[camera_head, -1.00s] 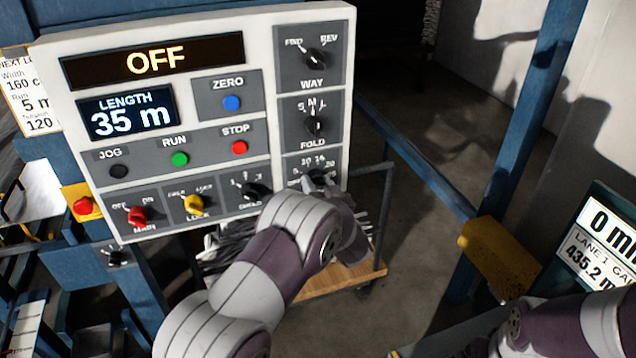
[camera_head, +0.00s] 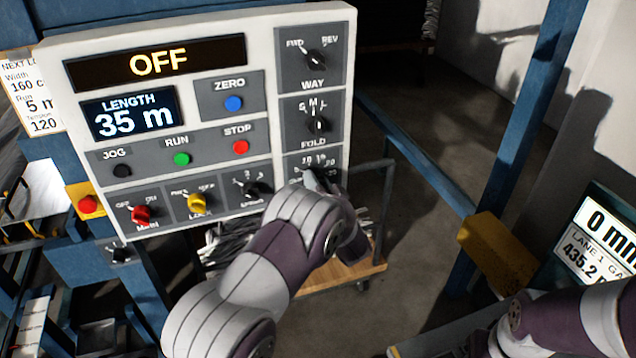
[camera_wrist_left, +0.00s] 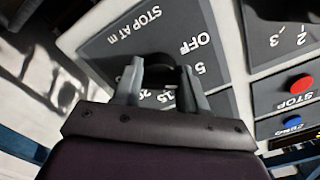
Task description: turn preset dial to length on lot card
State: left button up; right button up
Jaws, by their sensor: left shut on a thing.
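The preset dial (camera_wrist_left: 159,78) is a dark knob on a grey plate marked "STOP AT m", with OFF, 5, 15 and other numbers around it in the left wrist view. My left gripper (camera_wrist_left: 160,74) is shut on this knob, one finger on each side. Its pointer is hard to make out. In the head view my left gripper (camera_head: 312,181) and forearm cover most of the dial, at the panel's lower right. The lot card (camera_head: 20,95) hangs behind the panel's left edge and reads Width 160, Run 5 m. My right gripper is out of view.
The control panel (camera_head: 262,50) shows OFF and LENGTH 35 m. WAY and FOLD knobs (camera_head: 317,125) sit above the dial; a speed knob (camera_head: 250,188) sits left. A red emergency button (camera_head: 87,204) and a blue post (camera_head: 525,130) flank the panel.

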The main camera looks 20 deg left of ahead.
pick_arm(q)
jog(key=o, duration=1)
jog(key=b+v, duration=0.4)
jog(key=v, duration=0.8)
jog(key=shift+s+d, duration=0.25)
jog(key=shift+s, duration=0.05)
